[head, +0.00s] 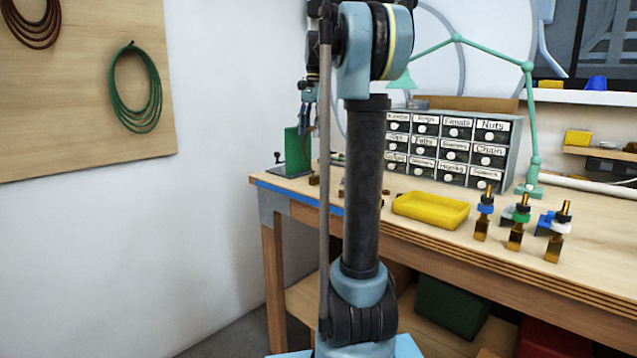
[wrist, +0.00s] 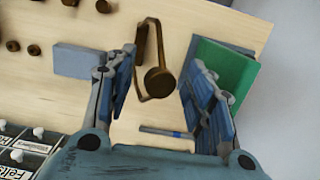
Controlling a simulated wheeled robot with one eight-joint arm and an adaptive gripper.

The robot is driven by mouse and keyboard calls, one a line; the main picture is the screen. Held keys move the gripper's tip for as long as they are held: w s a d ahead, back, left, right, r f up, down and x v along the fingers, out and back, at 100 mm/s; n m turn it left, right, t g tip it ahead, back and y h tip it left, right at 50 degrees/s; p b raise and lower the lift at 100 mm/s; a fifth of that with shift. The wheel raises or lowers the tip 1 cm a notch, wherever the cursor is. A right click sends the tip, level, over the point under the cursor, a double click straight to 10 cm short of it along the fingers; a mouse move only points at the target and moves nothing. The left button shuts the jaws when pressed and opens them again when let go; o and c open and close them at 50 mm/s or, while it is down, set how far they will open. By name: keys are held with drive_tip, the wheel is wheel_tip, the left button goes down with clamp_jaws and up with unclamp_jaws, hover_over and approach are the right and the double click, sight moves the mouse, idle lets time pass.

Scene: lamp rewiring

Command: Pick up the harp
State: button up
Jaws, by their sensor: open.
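The harp (wrist: 143,88) is a thin brown loop, seen in the wrist view with a round brown disc (wrist: 159,81) at its near end. It lies between the two blue fingers of my gripper (wrist: 161,58). The fingers are spread, with a visible gap on each side of the harp. I cannot tell how far above or below the fingertips it is. In the head view my gripper (head: 308,92) points down over the far left end of the bench, partly hidden by my arm.
A green block (wrist: 222,72) stands close to the right finger; it also shows in the head view (head: 297,152). Small brown parts (wrist: 33,50) and a grey-blue block (wrist: 85,62) lie left. Labelled drawers (head: 452,148), a yellow tray (head: 430,209) and a green lamp (head: 534,120) stand further along the bench.

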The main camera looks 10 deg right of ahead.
clamp_jaws()
drive_tip(key=shift+r, duration=0.1)
wheel_tip(320, 180, up, 10)
drive_tip(key=shift+f, duration=0.1)
idle(0.6)
